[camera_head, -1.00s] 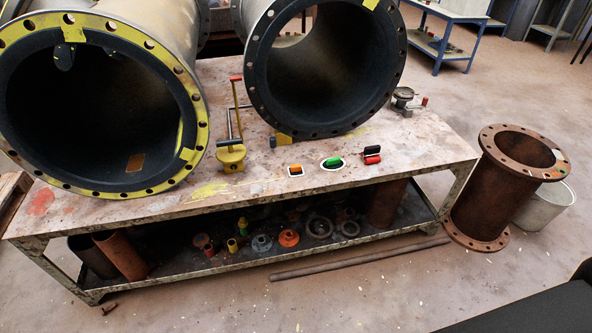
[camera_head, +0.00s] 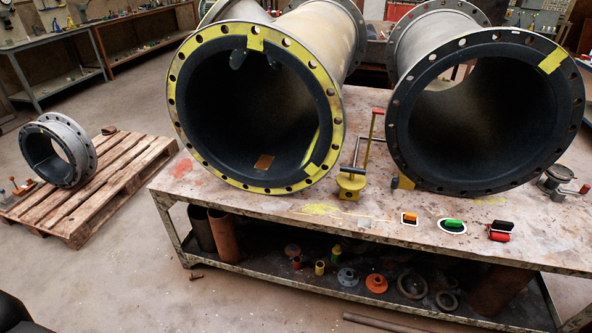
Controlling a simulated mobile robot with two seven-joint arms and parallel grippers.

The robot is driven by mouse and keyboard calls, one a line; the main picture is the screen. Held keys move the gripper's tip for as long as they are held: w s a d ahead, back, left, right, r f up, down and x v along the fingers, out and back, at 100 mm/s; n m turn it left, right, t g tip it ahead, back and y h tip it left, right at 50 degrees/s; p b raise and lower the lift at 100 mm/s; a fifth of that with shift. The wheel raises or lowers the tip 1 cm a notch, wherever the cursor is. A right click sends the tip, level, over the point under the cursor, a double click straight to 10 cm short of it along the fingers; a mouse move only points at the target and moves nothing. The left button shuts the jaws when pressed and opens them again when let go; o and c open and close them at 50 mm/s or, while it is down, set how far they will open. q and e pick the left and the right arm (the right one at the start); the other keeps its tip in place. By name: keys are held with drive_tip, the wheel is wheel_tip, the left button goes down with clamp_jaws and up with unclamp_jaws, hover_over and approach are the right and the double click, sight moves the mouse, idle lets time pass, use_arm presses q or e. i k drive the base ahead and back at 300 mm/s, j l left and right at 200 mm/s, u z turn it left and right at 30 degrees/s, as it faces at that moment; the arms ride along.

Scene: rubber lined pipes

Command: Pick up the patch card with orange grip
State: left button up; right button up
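The patch card with the orange grip (camera_head: 409,219) lies flat near the front edge of the workbench top (camera_head: 290,206). It is a small white-edged card with an orange and dark grip on it. Just right of it lies a white oval card with a green grip (camera_head: 453,224). Neither of my grippers is in view, and nothing touches the card.
Two large rubber-lined pipes stand behind the cards: one with a yellow flange (camera_head: 330,115), one with a dark flange (camera_head: 398,130). A yellow-based clamp tool (camera_head: 351,184) stands left of the card; a red-and-black roller (camera_head: 499,232) lies right.

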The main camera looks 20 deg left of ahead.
sight(408, 218)
drive_tip(key=i+l, duration=0.15)
drive_tip(key=i, duration=0.65)
drive_tip(key=i+l, duration=0.1)
drive_tip(key=i, duration=0.65)
drive_tip(key=l+z, duration=0.05)
